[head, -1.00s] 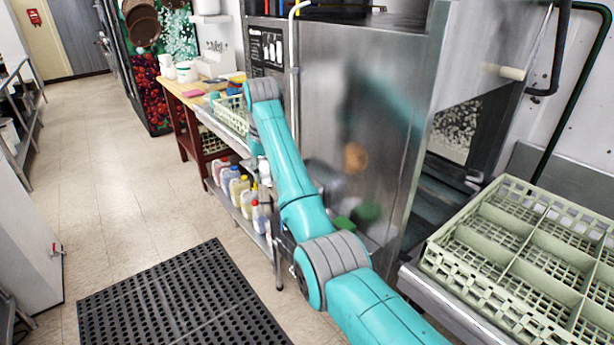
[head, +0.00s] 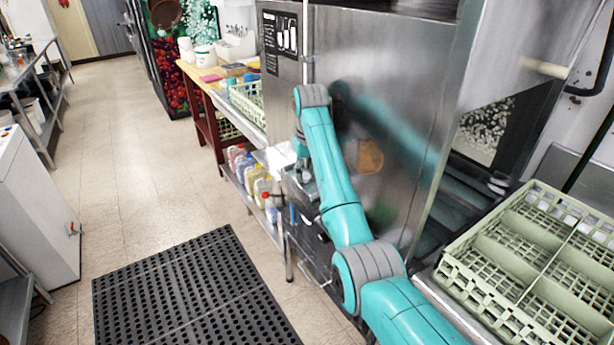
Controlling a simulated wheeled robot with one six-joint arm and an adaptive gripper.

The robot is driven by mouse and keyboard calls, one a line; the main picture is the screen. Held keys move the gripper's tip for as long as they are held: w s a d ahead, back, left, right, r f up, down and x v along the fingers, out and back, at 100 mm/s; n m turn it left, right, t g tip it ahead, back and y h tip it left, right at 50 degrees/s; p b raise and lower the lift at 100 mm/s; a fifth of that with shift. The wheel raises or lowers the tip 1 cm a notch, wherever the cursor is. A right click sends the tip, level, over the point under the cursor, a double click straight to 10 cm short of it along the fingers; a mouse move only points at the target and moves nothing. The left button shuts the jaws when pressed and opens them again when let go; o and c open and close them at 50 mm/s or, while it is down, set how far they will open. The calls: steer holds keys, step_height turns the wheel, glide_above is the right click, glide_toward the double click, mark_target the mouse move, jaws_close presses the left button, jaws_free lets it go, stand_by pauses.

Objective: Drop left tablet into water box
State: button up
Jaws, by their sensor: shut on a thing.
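My gripper (head: 304,181) hangs at the end of my teal arm, in front of the steel machine. It is small and partly hidden by my wrist. A white thing (head: 280,158) shows beside it, which looks like the tablet in its jaws; the exact contact is not clear. I cannot tell a second tablet anywhere. A white box with a red tap (head: 36,215) stands on the left, across the aisle, and may be the water box. Its inside does not show. My gripper is far to the right of it.
A perforated black mat (head: 190,290) lies on the open tiled floor. Several bottles (head: 252,185) stand on a low shelf below the counter. Pale green dish racks (head: 540,260) sit at the right. The steel machine (head: 385,130) rises close behind my arm.

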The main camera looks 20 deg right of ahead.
steer(key=shift+f, duration=0.7)
steer(key=shift+d+f, duration=0.15)
steer(key=shift+d, duration=0.05)
steer(key=shift+a, duration=0.1)
steer(key=shift+f, duration=0.6)
steer(key=o, duration=0.6)
steer(key=shift+c, duration=0.2)
steer(key=shift+r, duration=0.1)
